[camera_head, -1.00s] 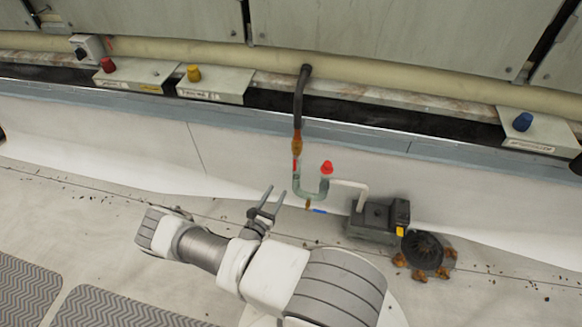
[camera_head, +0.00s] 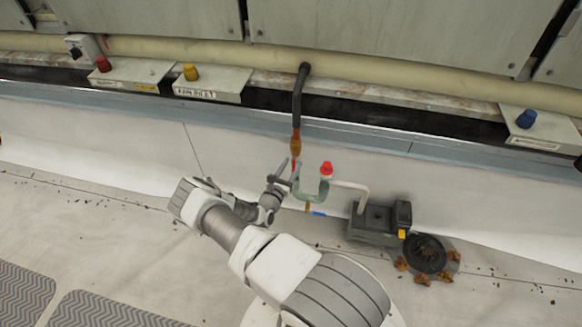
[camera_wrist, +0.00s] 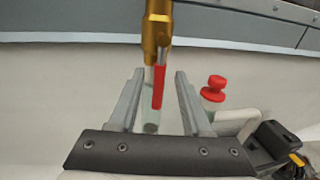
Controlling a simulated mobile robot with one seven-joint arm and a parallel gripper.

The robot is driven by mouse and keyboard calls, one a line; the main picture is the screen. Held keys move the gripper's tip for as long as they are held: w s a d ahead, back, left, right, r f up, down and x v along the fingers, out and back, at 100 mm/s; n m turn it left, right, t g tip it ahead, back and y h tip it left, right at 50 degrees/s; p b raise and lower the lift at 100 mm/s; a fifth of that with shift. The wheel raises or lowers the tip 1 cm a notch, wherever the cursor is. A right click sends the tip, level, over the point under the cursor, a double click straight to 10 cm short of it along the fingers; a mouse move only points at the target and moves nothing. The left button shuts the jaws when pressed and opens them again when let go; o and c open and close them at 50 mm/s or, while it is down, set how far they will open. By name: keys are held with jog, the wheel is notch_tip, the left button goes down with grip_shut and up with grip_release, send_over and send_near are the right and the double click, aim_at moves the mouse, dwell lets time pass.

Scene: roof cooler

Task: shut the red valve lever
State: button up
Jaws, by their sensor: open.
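The red valve lever (camera_wrist: 158,86) hangs straight down along the pipe below the brass valve body (camera_wrist: 157,25) in the wrist view. In the head view the brass valve (camera_head: 296,140) sits under the dark bent pipe, with the lever mostly hidden behind my gripper. My gripper (camera_head: 288,172) is open. In the wrist view its two fingers (camera_wrist: 157,76) stand left and right of the lever, with gaps on both sides and no contact that I can see. The lever's depth between the fingers is hard to tell.
A red cap (camera_head: 326,168) tops the green U-shaped trap (camera_head: 318,192) just right of my gripper. A blue-handled drain (camera_head: 318,213) sits below it.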

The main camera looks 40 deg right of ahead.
grip_shut()
jog(key=shift+s, duration=0.1)
dwell(1.2)
